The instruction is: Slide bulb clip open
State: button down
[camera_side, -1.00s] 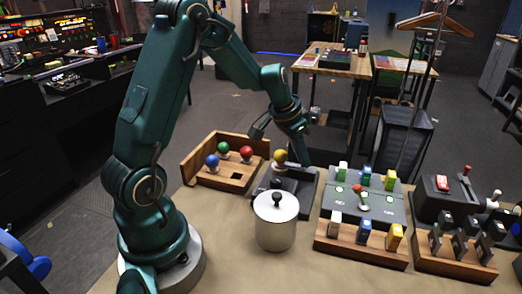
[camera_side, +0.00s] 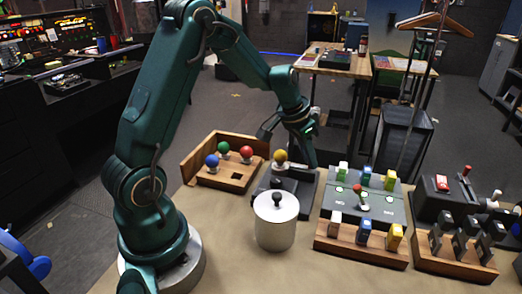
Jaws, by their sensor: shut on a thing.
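The bulb clip is part of a dark base (camera_side: 299,197) behind the metal pot. A yellow bulb (camera_side: 280,156) stands upright on that base. My gripper (camera_side: 312,161) points down at the right rear of the base, a little right of the yellow bulb and apart from it. It is shut on a part of the bulb clip, which the fingers mostly hide. The fingers are small here, and their exact contact is not clear.
A wooden tray (camera_side: 205,180) with blue, green and red bulbs stands left. A metal pot (camera_side: 275,222) stands in front. A grey switch panel (camera_side: 385,205), a wooden rack (camera_side: 350,247) of coloured blocks and a dark lever box (camera_side: 440,205) stand right.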

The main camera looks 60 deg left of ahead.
jog(key=shift+w+d+r, duration=0.1)
jog(key=shift+w+d, duration=0.05)
jog(key=shift+w, duration=0.05)
jog(key=c, duration=0.9)
grip_release()
jog(key=shift+o, duration=0.2)
jog(key=v, duration=0.5)
jog(key=shift+s, duration=0.1)
